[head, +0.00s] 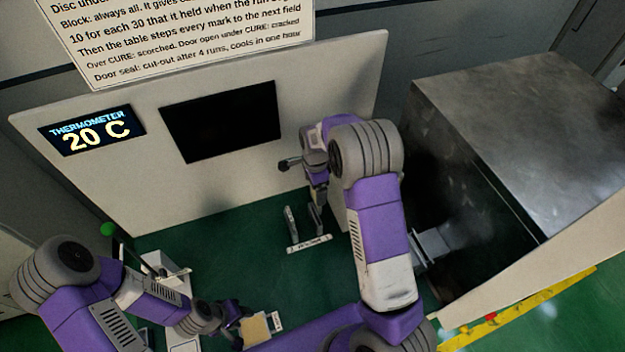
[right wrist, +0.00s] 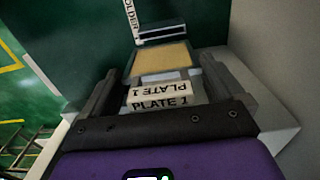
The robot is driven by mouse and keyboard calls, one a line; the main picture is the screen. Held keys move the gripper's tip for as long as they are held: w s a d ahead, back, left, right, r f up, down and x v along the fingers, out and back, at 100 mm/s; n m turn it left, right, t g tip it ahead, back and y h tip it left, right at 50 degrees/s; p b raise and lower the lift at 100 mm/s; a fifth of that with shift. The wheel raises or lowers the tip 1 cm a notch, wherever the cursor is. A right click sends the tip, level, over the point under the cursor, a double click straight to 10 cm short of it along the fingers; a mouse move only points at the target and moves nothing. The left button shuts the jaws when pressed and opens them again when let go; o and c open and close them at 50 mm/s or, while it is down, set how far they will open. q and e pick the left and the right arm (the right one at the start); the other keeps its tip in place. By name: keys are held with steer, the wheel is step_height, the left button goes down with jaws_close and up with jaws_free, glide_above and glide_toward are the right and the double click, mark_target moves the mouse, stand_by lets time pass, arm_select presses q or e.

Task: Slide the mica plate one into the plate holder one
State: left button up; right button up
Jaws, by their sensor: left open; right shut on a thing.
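Mica plate one, a tan sheet (right wrist: 160,60) with a white "PLATE 1" grip (right wrist: 160,97), is between the fingers of my right gripper (right wrist: 168,88), which is shut on it. Its tan end points at plate holder one (right wrist: 163,31), a dark slotted piece with a white "HOLDER" label. I cannot tell whether they touch. In the head view my right gripper (head: 318,198) is above the holder (head: 309,244) on the green table; the held plate is hidden there. My left gripper (head: 238,324) is open beside another tan plate (head: 256,331) with a white label.
A white panel with a thermometer (head: 95,130) reading 20 C and a dark screen (head: 222,120) stands behind the table. A large metal box (head: 530,120) with a dark opening is at the right. A white stand (head: 160,262) is at the left. Green table between is clear.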

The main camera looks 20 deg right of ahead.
mark_target(249, 322)
arm_select(q)
steer(key=shift+s, duration=0.1)
arm_select(e)
steer(key=shift+s, duration=0.1)
arm_select(q)
steer(key=shift+f+b, duration=0.35)
arm_select(e)
steer(key=shift+f, duration=0.45)
arm_select(q)
steer(key=shift+f+b, duration=1.75)
arm_select(e)
steer(key=shift+f, duration=2.5)
arm_select(q)
steer(key=shift+f+b, duration=0.75)
steer(key=shift+b, duration=0.05)
arm_select(e)
steer(key=shift+f, duration=1.2)
arm_select(q)
steer(key=shift+a+f+b, duration=0.1)
steer(key=shift+f+b, duration=0.35)
steer(key=shift+b, duration=0.05)
arm_select(e)
steer(key=shift+a+f, duration=0.15)
steer(key=shift+f, duration=0.4)
